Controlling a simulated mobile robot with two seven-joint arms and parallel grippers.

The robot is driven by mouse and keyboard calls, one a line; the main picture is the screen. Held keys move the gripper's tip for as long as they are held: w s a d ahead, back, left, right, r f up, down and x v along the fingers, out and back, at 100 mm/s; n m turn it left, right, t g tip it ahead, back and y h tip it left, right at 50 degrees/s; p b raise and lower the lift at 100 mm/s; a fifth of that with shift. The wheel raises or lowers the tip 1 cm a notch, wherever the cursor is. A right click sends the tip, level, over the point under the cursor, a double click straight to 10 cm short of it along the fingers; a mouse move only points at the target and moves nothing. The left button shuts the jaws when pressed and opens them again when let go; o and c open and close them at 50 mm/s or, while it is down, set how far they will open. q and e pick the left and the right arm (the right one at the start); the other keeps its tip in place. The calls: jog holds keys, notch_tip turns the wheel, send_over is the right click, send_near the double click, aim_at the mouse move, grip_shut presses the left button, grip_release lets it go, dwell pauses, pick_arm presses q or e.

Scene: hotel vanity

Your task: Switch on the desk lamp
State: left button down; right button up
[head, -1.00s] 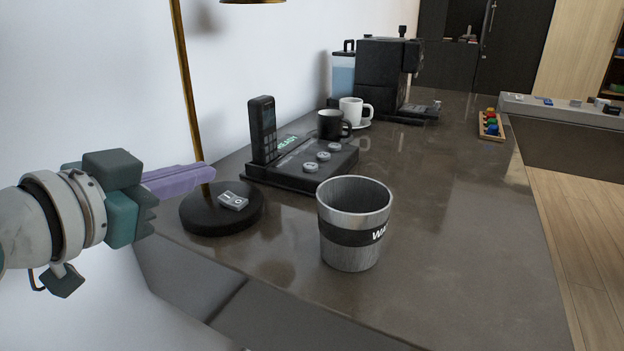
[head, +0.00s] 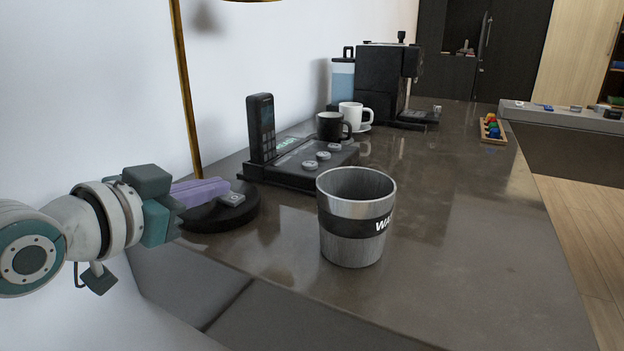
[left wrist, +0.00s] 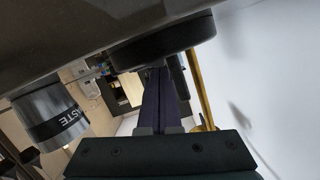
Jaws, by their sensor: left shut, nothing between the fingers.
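The desk lamp has a round black base (head: 212,214), a thin brass pole (head: 187,95) and a brass shade (head: 250,1) cut off by the top edge in the head view. A small grey rocker switch (head: 232,199) sits on top of the base. My left gripper (head: 226,186) is shut and empty, its purple fingers reaching over the base with their tips beside the switch. Whether they touch it I cannot tell. My right gripper is not in view.
A metal waste bin (head: 352,250) stands right of the lamp on the dark counter (head: 450,220). Behind are a phone dock (head: 300,165), a black mug (head: 330,126), a white mug (head: 352,114) and a coffee machine (head: 382,80). The counter's right side is mostly clear.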

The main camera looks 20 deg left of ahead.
pick_arm(q)
jog(key=shift+a+f+n, duration=0.2)
jog(key=shift+n, duration=0.2)
jog(key=shift+w+r+p, duration=0.1)
jog(key=shift+r+p, duration=0.3)
jog(key=shift+p, duration=0.15)
notch_tip(320, 180, up, 4)
jog(key=p, duration=0.4)
jog(key=shift+r+p, duration=0.25)
jog(key=shift+p, duration=0.1)
jog(key=f+p+v, duration=0.1)
jog(key=p+v, duration=0.1)
jog(key=v, duration=0.7)
jog(key=shift+s+a, duration=0.35)
jog(key=shift+s, duration=0.15)
jog(key=shift+r, duration=0.1)
